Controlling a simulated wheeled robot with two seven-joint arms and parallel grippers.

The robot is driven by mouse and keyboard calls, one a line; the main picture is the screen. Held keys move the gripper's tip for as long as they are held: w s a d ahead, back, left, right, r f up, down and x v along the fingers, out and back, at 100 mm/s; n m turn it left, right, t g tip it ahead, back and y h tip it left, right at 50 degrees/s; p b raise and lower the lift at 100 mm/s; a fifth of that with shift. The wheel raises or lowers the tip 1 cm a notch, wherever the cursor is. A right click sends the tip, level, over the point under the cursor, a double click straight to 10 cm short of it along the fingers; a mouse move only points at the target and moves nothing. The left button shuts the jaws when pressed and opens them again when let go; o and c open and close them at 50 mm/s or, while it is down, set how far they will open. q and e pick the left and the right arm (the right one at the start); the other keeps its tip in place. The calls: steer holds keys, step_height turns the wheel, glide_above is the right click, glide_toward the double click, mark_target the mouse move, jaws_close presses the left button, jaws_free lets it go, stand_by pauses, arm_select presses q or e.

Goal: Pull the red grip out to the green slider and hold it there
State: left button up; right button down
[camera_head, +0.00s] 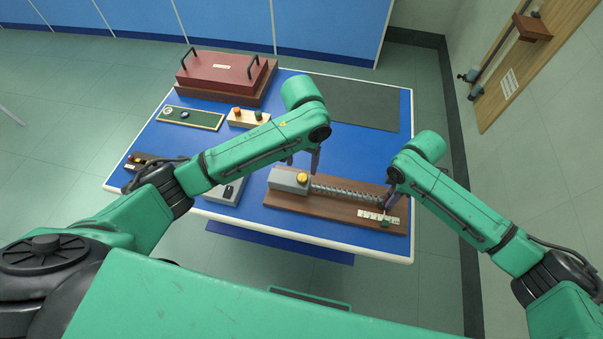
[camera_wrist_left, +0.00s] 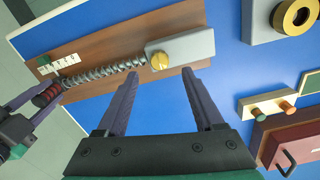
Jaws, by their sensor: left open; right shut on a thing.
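A wooden board (camera_head: 330,208) carries a grey block (camera_head: 287,182) with a yellow knob (camera_head: 302,178) and a coiled spring (camera_head: 345,192). The red grip (camera_wrist_left: 47,94) is at the spring's outer end in the left wrist view. My right gripper (camera_head: 387,203) is shut on it and mostly hides it in the head view. A white scale (camera_head: 368,214) lies alongside, with the green slider (camera_head: 385,223) near its right part. The grip is close to the slider's position; exact alignment is unclear. My left gripper (camera_head: 314,162) is open and empty above the table, behind the spring.
The blue table (camera_head: 345,155) also holds a red case (camera_head: 222,72) with black handles, a green-faced panel (camera_head: 190,117), a small button box (camera_head: 248,118), a grey device (camera_head: 224,192) and a dark mat (camera_head: 362,104). A wooden wall panel (camera_head: 525,65) is at right.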

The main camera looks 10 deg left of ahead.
mark_target(302, 177)
arm_select(q)
step_height(302, 177, down, 6)
steer(key=shift+f, duration=0.2)
steer(key=shift+c, duration=0.3)
jaws_close()
